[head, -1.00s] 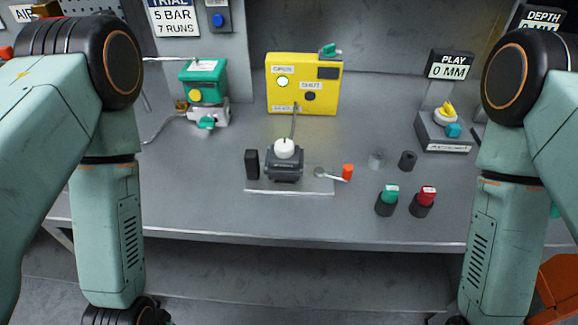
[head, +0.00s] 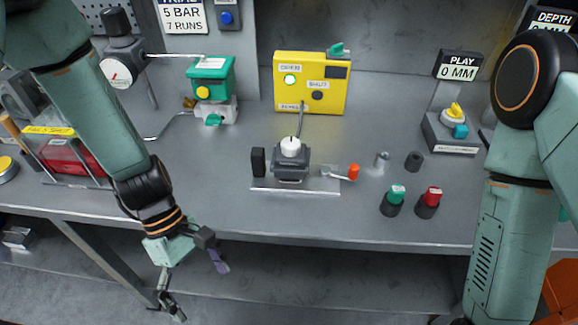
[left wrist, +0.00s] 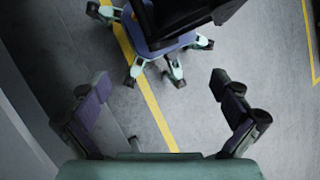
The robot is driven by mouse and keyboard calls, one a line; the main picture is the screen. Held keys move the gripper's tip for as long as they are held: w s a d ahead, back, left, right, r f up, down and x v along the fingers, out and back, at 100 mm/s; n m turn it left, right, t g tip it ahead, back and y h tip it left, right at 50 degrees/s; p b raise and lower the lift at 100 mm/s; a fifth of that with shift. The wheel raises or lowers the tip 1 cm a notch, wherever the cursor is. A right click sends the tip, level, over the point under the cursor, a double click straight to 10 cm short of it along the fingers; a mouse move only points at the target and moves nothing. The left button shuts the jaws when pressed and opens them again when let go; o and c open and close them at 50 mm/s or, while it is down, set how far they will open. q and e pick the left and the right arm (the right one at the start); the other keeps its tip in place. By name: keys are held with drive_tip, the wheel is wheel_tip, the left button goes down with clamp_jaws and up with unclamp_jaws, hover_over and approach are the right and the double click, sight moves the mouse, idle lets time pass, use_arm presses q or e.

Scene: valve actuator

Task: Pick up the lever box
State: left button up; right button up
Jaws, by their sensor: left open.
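No label names a lever box, so I cannot tell for certain which object it is. A green box (head: 211,77) with a yellow button and a teal part at its foot stands at the back left of the bench. A yellow box (head: 310,83) with labels and a teal part on top stands to its right. A lever with an orange tip (head: 353,172) lies by the central grey device (head: 291,163). My left gripper (head: 197,285) is open and empty, low before the bench's front edge. In the left wrist view its fingers (left wrist: 160,85) are apart over the floor. My right gripper is out of view.
Green-topped (head: 393,201) and red-topped (head: 428,202) cylinders stand at the front right. A gauge (head: 118,70) stands left of the green box. A red case (head: 75,155) lies at the far left.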

use_arm(q)
drive_tip(key=w+d+r+n+h, duration=0.3)
drive_tip(key=w+d+r, duration=0.1)
drive_tip(key=w+r, duration=0.45)
wheel_tip(320, 180, up, 7)
drive_tip(key=t+y, duration=0.3)
drive_tip(key=t, duration=0.2)
hover_over(261, 149)
drive_tip(key=a, duration=0.3)
drive_tip(key=shift+n, duration=0.4)
drive_tip(key=x, duration=0.7)
drive_tip(key=shift+d+r, duration=0.15)
drive_tip(key=shift+d, duration=0.05)
drive_tip(key=x, duration=0.4)
drive_tip(key=shift+s+d+f, duration=0.1)
drive_tip(key=shift+s+f, duration=0.1)
drive_tip(key=shift+f, duration=0.2)
drive_tip(key=shift+w+d+f, duration=0.1)
drive_tip(key=shift+f, duration=0.1)
drive_tip(key=shift+c, duration=0.3)
